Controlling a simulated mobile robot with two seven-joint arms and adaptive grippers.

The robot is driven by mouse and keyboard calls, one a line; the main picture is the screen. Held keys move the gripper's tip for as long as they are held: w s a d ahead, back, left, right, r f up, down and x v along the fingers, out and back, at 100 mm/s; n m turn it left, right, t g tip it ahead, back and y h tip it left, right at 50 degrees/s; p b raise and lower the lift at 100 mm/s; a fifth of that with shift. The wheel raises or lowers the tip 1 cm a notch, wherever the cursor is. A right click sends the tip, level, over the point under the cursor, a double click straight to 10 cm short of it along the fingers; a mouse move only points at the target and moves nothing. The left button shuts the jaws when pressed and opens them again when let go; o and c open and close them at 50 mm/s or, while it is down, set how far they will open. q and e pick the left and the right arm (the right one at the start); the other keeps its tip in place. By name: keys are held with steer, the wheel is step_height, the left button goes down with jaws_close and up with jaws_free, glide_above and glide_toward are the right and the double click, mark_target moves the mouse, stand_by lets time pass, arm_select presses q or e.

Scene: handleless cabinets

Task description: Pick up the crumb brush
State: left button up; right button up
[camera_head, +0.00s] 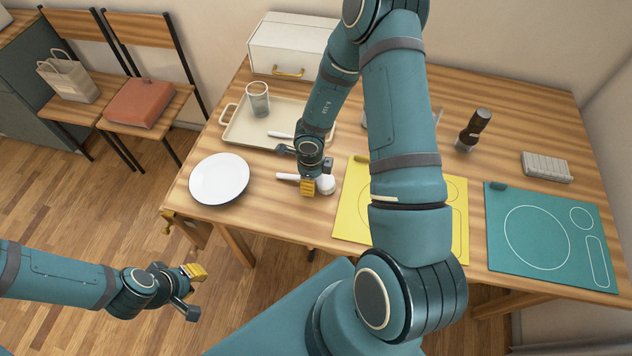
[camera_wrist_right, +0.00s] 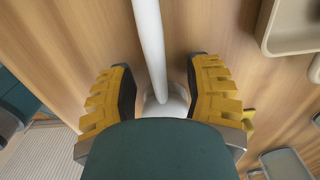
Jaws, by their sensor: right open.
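A white thing with a long thin handle and a rounded head, apparently the crumb brush (camera_head: 287,176), lies on the wooden table between the plate and the yellow mat. My right gripper (camera_head: 308,181) is over it and hides its middle. In the right wrist view the white handle (camera_wrist_right: 150,45) runs between the two yellow-padded fingers of my right gripper (camera_wrist_right: 162,95), which are open with a gap on either side. The head is partly hidden by the gripper body. My left gripper (camera_head: 191,291) is open and empty, off the table at lower left.
A white plate (camera_head: 219,179) lies left of the brush. A beige tray (camera_head: 240,130) with a glass (camera_head: 258,99) is behind it. The yellow mat (camera_head: 352,205), teal mat (camera_head: 545,235), dark bottle (camera_head: 473,131) and grey ribbed block (camera_head: 546,166) are to the right. A white box (camera_head: 290,45) stands behind.

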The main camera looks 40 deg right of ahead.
jaws_close()
step_height(320, 180, up, 9)
steer(key=p, duration=0.4)
steer(key=shift+f, duration=0.15)
steer(key=shift+r, duration=0.7)
steer(key=shift+p, duration=0.3)
